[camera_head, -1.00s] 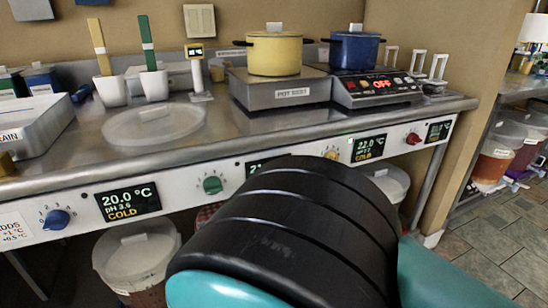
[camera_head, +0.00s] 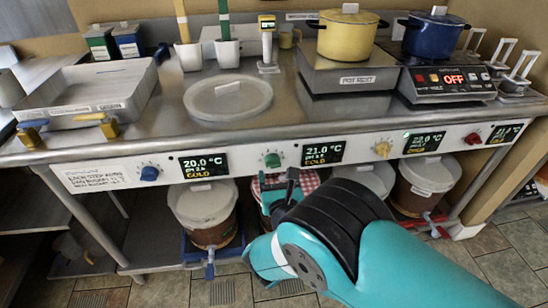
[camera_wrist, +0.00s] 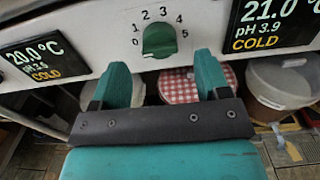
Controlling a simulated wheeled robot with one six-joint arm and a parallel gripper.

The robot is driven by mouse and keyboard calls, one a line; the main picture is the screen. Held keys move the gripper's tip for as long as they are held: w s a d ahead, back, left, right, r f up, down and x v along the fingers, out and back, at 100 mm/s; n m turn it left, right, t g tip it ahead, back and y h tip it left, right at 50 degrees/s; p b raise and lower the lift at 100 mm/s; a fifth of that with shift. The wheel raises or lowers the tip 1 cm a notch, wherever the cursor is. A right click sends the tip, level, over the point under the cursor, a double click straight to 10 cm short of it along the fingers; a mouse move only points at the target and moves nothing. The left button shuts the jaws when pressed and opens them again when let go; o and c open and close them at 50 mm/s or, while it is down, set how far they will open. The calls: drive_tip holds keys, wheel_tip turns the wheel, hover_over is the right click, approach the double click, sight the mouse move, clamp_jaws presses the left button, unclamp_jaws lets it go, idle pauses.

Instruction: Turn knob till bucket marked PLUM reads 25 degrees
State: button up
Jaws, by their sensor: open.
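The green knob (camera_head: 272,160) is on the white front panel, beside a display (camera_head: 323,152) reading 21.0 °C, pH 3.9, COLD. In the wrist view, the green knob (camera_wrist: 159,40) has a 0 to 5 scale around it. My gripper (camera_wrist: 163,80) is open and empty, its teal fingertips apart just below and either side of the knob. Buckets stand under the bench: a left one (camera_head: 203,205), one with a red checked cover (camera_wrist: 188,86), a pale-lidded one (camera_head: 362,178) and a right one (camera_head: 428,178). I cannot read PLUM on any of them.
The panel also has blue (camera_head: 149,173), yellow (camera_head: 382,149) and red (camera_head: 472,138) knobs. The left display (camera_head: 205,165) reads 20.0 °C, COLD. A yellow pot (camera_head: 348,35), a blue pot (camera_head: 433,35) and a grey tray (camera_head: 90,95) stand on the bench.

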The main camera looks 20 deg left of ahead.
sight(274, 166)
drive_tip(key=shift+x, duration=2.4)
drive_tip(key=c, duration=0.9)
